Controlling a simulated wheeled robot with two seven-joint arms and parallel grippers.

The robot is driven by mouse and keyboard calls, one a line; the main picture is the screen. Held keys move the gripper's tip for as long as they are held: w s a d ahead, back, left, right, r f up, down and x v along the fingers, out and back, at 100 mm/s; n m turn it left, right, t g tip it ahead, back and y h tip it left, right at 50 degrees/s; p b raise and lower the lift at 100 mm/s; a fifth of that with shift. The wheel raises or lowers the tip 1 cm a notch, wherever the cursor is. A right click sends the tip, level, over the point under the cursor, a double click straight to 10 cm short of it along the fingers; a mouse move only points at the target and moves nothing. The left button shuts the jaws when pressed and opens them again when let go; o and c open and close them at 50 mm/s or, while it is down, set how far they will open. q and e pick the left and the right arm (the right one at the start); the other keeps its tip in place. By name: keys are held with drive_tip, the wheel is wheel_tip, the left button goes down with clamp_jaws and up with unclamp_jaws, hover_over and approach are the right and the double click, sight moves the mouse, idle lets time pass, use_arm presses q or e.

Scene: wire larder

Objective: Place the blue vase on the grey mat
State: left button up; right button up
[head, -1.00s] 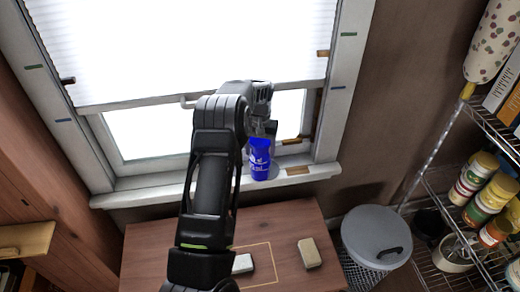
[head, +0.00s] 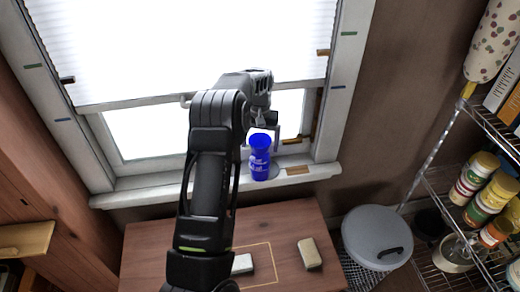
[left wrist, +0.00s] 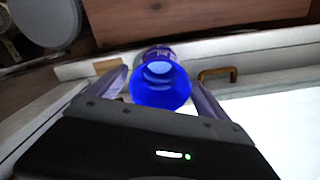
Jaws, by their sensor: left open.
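The blue vase (head: 260,160) stands upright on the white window sill. A grey patch that looks like the grey mat (head: 272,173) shows at its foot; the vase hides much of it, and I cannot tell how centred the vase is. My left gripper (head: 263,133) is open just above and behind the vase. In the left wrist view the vase (left wrist: 160,82) shows mouth first between the two spread fingers (left wrist: 158,92), with gaps on both sides. My right gripper is not in view.
The window frame and lowered blind (head: 190,45) stand close behind the gripper. A tan block (head: 297,170) lies on the sill right of the vase. Below are a wooden top (head: 160,250) with two small blocks, a lidded grey bin (head: 375,235) and a wire shelf.

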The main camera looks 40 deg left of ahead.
use_arm(q)
wheel_tip(320, 180, up, 9)
drive_tip(key=shift+f, duration=0.2)
idle(0.9)
